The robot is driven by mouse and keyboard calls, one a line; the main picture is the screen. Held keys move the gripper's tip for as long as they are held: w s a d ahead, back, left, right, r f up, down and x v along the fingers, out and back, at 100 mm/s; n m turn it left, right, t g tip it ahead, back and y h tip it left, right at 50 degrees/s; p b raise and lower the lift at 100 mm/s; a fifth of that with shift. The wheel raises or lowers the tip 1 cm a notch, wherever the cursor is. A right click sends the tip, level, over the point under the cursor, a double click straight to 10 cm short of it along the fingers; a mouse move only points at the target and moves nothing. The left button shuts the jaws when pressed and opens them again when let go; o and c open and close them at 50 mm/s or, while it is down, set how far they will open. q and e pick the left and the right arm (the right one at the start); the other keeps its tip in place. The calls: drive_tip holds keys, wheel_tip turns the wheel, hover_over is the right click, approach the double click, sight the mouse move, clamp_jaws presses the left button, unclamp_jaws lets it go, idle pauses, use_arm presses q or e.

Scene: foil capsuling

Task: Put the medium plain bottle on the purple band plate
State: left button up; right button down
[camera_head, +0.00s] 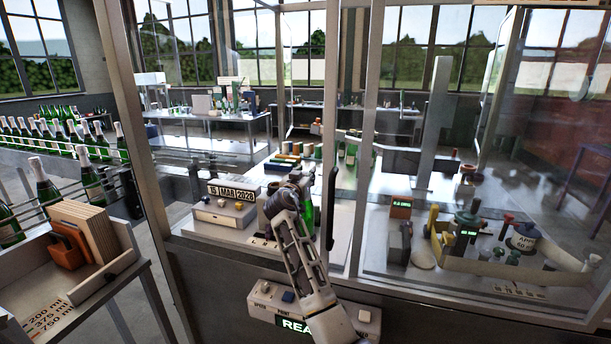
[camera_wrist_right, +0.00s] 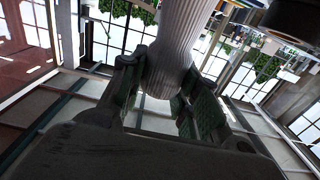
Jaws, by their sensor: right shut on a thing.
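My right gripper (camera_head: 290,190) is in the middle of the head view, inside the cabinet frame. In the right wrist view its pads (camera_wrist_right: 178,105) are shut on a pale grey, ribbed, tapered piece (camera_wrist_right: 180,45). I cannot tell from its visible part whether this is the medium plain bottle. A green bottle (camera_head: 307,215) stands or hangs just right of the right gripper, partly hidden by it. I cannot make out the purple band plate; the right arm covers part of the bench. My left gripper is not in view.
A date-stamp box (camera_head: 232,194) stands left of my right gripper. Several green bottles (camera_head: 350,152) stand behind it. Glass panels and metal posts (camera_head: 366,140) frame the bench. A control panel (camera_head: 285,296) is on its front. Boards (camera_head: 88,232) stand in the left tray.

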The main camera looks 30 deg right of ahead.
drive_tip(key=shift+r, duration=0.1)
drive_tip(key=c, duration=1.1)
unclamp_jaws()
drive_tip(key=shift+o, duration=0.2)
drive_tip(key=shift+s+a, duration=0.1)
drive_tip(key=shift+a, duration=0.05)
drive_tip(key=b+v, duration=0.2)
drive_tip(key=v, duration=0.9)
drive_tip(key=shift+s+a+b, duration=0.25)
drive_tip(key=shift+s+b, duration=0.05)
drive_tip(key=shift+b, duration=0.05)
